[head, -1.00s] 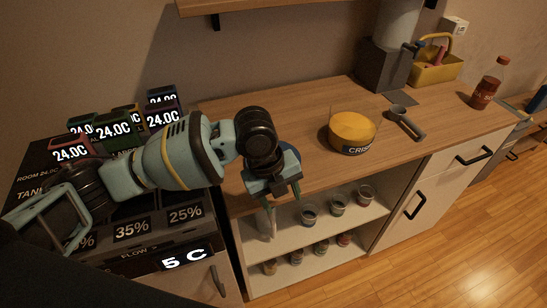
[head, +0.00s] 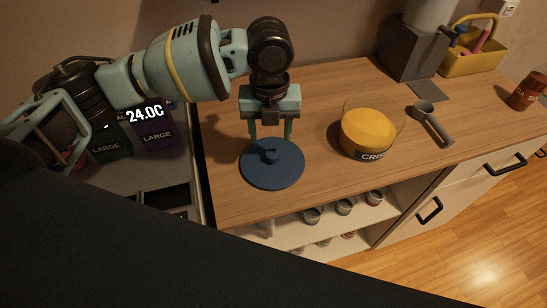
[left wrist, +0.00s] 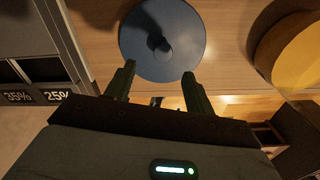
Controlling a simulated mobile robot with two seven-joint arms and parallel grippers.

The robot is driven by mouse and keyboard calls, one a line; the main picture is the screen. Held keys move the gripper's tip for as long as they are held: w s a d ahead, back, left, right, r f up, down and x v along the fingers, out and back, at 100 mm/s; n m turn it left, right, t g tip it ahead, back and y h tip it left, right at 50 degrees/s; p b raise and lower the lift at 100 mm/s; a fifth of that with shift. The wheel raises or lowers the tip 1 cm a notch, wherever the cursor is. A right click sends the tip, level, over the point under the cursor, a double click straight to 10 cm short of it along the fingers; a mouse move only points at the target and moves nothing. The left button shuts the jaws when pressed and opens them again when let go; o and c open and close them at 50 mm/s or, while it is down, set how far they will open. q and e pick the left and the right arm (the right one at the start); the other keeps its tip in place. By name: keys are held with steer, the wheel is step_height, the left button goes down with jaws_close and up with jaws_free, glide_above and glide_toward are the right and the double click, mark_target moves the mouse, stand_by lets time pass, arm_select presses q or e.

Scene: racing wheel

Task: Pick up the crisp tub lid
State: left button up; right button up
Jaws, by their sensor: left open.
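The crisp tub lid (head: 285,172) is a round dark blue disc with a small knob in its middle. It lies flat on the wooden counter, left of the crisp tub (head: 367,133), which is yellow with a dark label. My left gripper (head: 270,137) is open and points down, its two fingers just above and behind the knob in the head view. In the left wrist view the lid (left wrist: 185,52) lies just beyond the two parted fingertips (left wrist: 158,72), with nothing between them. My right gripper is not in view.
A grey scoop (head: 432,122) lies right of the tub. A grey machine (head: 408,50), a yellow caddy (head: 475,60) and a bottle (head: 527,92) stand farther right. Labelled dispensers (head: 152,132) stand left of the counter. Small cups (head: 345,206) sit on the shelf below.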

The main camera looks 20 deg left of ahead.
mark_target(273, 153)
arm_select(q)
step_height(273, 153, down, 2)
steer(key=shift+w, duration=0.15)
steer(key=shift+w+d+f, duration=0.1)
steer(key=shift+f, duration=1.2)
steer(key=shift+d+f, duration=0.1)
steer(key=shift+f, duration=1.2)
steer(key=c, duration=1)
steer(key=shift+r, duration=5.05)
steer(key=shift+c, duration=0.3)
